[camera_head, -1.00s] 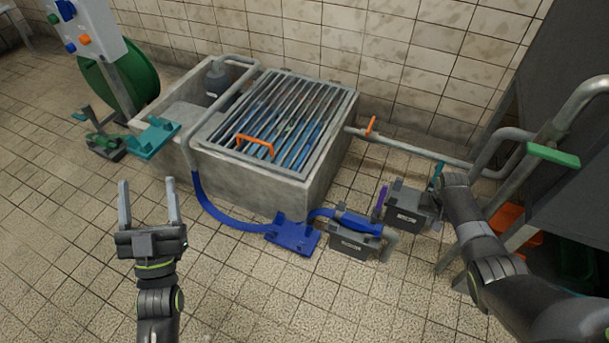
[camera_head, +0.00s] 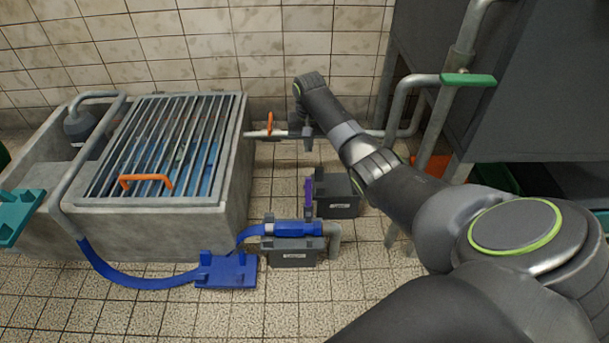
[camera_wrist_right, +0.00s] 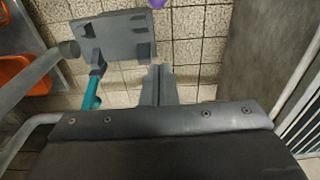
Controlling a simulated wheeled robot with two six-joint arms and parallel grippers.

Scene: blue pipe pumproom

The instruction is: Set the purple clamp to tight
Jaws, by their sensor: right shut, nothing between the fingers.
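The purple clamp (camera_head: 308,194) shows as an upright purple lever at the left side of a dark labelled box (camera_head: 338,194) on the floor. In the right wrist view only a purple tip (camera_wrist_right: 157,3) shows at the top edge, beyond the grey top of the box (camera_wrist_right: 115,36). My right gripper (camera_head: 308,143) points down behind the box, near the wall pipe and apart from the clamp. In its wrist view its fingers (camera_wrist_right: 159,75) are shut together and empty. My left gripper is out of view.
A blue hose (camera_head: 130,280) runs to a blue block (camera_head: 227,270) and a second labelled box (camera_head: 292,252). A horizontal pipe with an orange lever (camera_head: 269,123) runs along the wall. A teal rod (camera_wrist_right: 92,92) stands beside the box. The front floor is clear.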

